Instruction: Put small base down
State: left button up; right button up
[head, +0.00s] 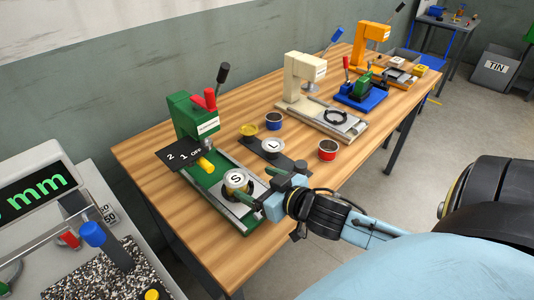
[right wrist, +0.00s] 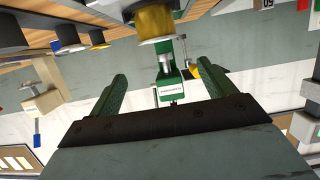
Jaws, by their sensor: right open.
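The small base, a round piece marked S (head: 236,178), sits on the bed of the green press (head: 196,118). My right gripper (head: 259,188) is at the front right of it, with its green fingers apart. In the right wrist view a gold-sided round piece (right wrist: 155,22) lies beyond the open fingers of my right gripper (right wrist: 170,90), with nothing between them. It appears to be the small base; I cannot tell whether a finger touches it. The green press also shows upside down there (right wrist: 172,88). My left gripper is not in view.
A dark holder with a round L piece (head: 272,146) and a gold piece (head: 249,130) lies behind. Blue (head: 274,121) and red (head: 327,150) cups stand nearby. A cream press (head: 305,75) is further right. The wooden table (head: 150,160) is bare at the left.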

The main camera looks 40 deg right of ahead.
jog(key=shift+v, duration=1.35)
jog(key=shift+c, duration=0.3)
